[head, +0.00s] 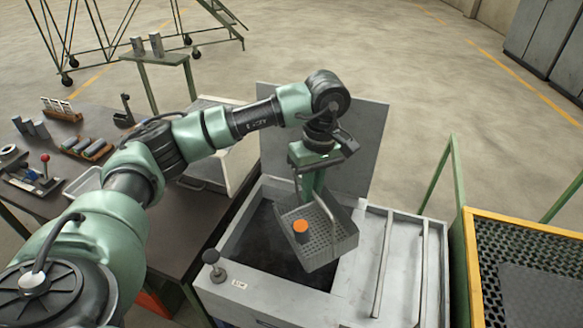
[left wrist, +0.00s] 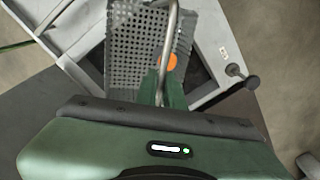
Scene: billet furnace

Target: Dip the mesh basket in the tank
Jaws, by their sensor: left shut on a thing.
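The mesh basket (head: 326,240) is grey and perforated, with a bent rod handle, and hangs tilted over the dark opening of the tank (head: 254,289). An orange-topped cylinder (head: 300,227) sits in it. My left gripper (head: 314,184) is above the basket, shut on its handle. In the left wrist view the basket (left wrist: 126,45) and the orange piece (left wrist: 172,62) show beyond the gripper, with the handle rod running to the fingers. My right gripper is in neither view.
The tank's lid (head: 362,150) stands open behind the opening. A dark knob (head: 211,257) stands on the tank's left front rim. Two rails (head: 383,265) lie on its right top. A yellow-framed mesh bin (head: 530,225) is at right. A cluttered table (head: 185,225) is at left.

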